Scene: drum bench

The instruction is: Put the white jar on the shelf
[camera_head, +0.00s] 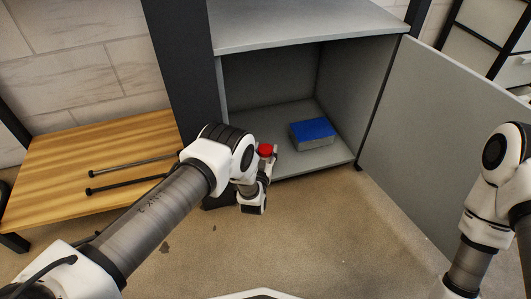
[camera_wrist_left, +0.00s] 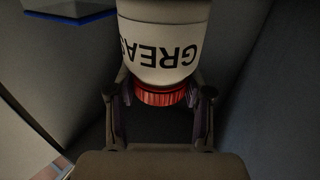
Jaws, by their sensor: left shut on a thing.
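The white jar (camera_wrist_left: 165,42) has dark lettering that starts "GREAS" and a red lid (camera_wrist_left: 160,96). It appears upside down in the left wrist view. My left gripper (camera_wrist_left: 160,103) is shut on the jar around its lid end. In the head view the red lid (camera_head: 265,150) shows beside my left wrist, at the front left of the open cabinet compartment. The jar's body is mostly hidden there. The grey shelf floor (camera_head: 285,118) lies behind it; I cannot tell whether the jar touches it. My right gripper is out of view.
A blue-topped box (camera_head: 312,133) stands on the shelf floor to the right of the lid. The cabinet door (camera_head: 435,140) is open on the right. A wooden bench (camera_head: 75,170) with two dark rods is on the left. The shelf floor behind the lid looks clear.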

